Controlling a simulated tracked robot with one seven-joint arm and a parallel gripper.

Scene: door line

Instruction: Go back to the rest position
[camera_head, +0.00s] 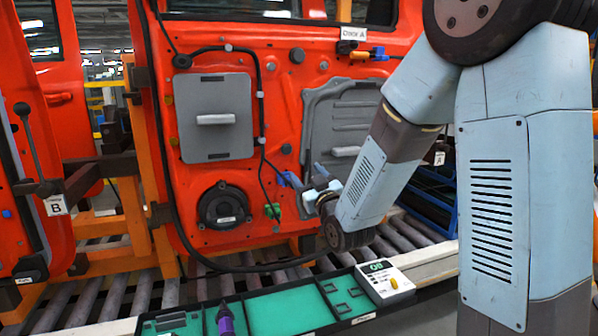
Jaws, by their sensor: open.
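My gripper (313,186) is in front of the lower middle of the orange-red door marked Door A (285,135). Its jaws are open and nothing shows between them. Its tip is close to a blue connector (290,180) on the door's black cable; I cannot tell whether they touch. A green connector (272,211) sits lower left of the gripper. My forearm hides part of the door's right side and part of the grey panel (335,125) there.
A tray (262,312) with green compartments and a purple-and-black tool (225,318) stands in front. A white device (385,283) reading 08 sits at its right end. Roller conveyor (120,295) runs below the doors. Door B (30,180) stands at left.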

